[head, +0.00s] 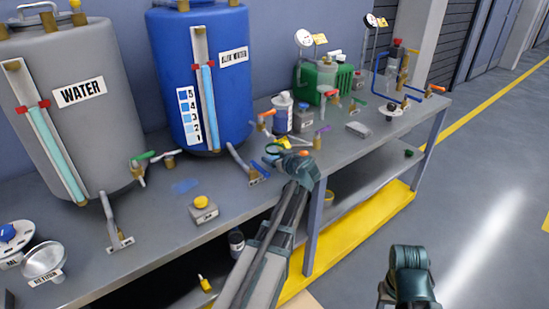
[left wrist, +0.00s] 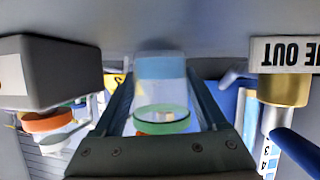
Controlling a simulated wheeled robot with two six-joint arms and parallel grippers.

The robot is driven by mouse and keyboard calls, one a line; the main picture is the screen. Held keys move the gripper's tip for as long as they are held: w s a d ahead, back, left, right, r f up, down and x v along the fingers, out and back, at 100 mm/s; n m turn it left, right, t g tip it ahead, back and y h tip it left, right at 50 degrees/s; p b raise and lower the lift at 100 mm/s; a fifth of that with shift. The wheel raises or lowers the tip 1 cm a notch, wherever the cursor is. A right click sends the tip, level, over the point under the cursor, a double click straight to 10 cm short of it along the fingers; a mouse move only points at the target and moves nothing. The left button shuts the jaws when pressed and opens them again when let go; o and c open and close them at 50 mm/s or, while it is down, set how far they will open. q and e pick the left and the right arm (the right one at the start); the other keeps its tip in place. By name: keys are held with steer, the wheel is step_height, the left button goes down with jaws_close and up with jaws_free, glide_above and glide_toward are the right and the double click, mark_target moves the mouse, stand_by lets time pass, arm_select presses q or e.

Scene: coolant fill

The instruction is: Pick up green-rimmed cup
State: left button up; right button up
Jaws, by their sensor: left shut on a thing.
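The green-rimmed cup (left wrist: 161,95) is clear and shows between the fingers of my left gripper (left wrist: 160,88) in the left wrist view, where the picture is upside down. The gripper is shut on it. A pale blue band crosses the cup's far end; I cannot tell if it is liquid or background. In the head view my left gripper (head: 285,155) is over the bench's front edge, below the blue drum's right side, and it mostly hides the cup. My right gripper (head: 408,268) is at the lower right, away from the bench; its fingertips are not clear.
The grey water drum (head: 75,115) and blue drum (head: 222,110) stand at the bench's back left. A small box with a yellow knob (head: 203,209) is near the front edge. The floor at right is clear.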

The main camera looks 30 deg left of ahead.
mark_target(274, 147)
arm_select(q)
step_height(274, 147, up, 10)
steer(key=p, duration=0.9)
steer(key=shift+f, duration=0.25)
step_height(274, 147, up, 6)
steer(key=p, duration=0.6)
